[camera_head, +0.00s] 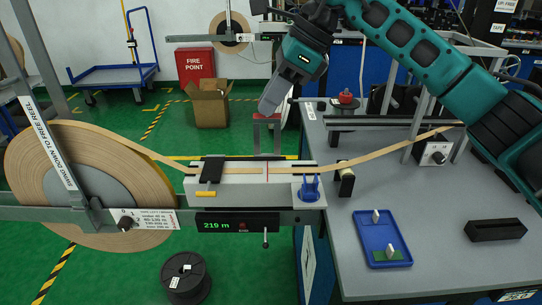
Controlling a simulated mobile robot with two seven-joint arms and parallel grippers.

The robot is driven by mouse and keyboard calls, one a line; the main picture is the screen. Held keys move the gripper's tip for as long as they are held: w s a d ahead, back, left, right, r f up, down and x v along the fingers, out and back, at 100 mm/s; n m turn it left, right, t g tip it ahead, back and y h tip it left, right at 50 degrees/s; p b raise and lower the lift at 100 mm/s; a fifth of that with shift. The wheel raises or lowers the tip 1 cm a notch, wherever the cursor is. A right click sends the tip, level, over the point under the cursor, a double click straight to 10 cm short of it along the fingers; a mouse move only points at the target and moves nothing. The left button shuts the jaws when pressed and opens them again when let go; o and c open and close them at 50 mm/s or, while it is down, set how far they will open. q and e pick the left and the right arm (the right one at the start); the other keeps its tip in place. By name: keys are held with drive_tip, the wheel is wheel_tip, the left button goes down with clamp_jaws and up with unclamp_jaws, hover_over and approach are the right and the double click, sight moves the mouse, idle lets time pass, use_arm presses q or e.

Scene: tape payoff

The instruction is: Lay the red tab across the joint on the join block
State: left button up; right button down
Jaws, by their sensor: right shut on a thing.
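The join block (283,190) is a light grey bar at the centre, with the tan tape running along its top. A dark clamp (211,170) sits across the tape on its left part. A thin line crosses the tape near the block's middle. My right gripper (269,106) comes down from the upper right and is shut, above and behind the block. A small red piece (266,117), apparently the red tab, shows at its fingertips, clear of the block. The fingertips partly hide the grip. My left gripper is not in view.
A large tape reel (32,165) stands at the left. A blue holder (309,189) is at the block's right end. The grey bench (445,255) carries a blue tray (370,227) with small pale pieces and a black block (496,230). A black spool (185,277) is on the floor.

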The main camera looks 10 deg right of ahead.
sight(280, 116)
wheel_tip(280, 116, down, 6)
drive_tip(key=shift+f, duration=0.5)
wheel_tip(280, 116, down, 4)
drive_tip(key=shift+f+b, duration=0.1)
drive_tip(key=shift+b, duration=0.4)
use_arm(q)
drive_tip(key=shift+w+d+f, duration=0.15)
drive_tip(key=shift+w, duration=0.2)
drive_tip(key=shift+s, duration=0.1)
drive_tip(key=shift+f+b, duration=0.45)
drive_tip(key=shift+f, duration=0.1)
use_arm(e)
drive_tip(key=shift+f, duration=0.55)
drive_tip(key=c, duration=1.1)
unclamp_jaws()
drive_tip(key=shift+c, duration=0.2)
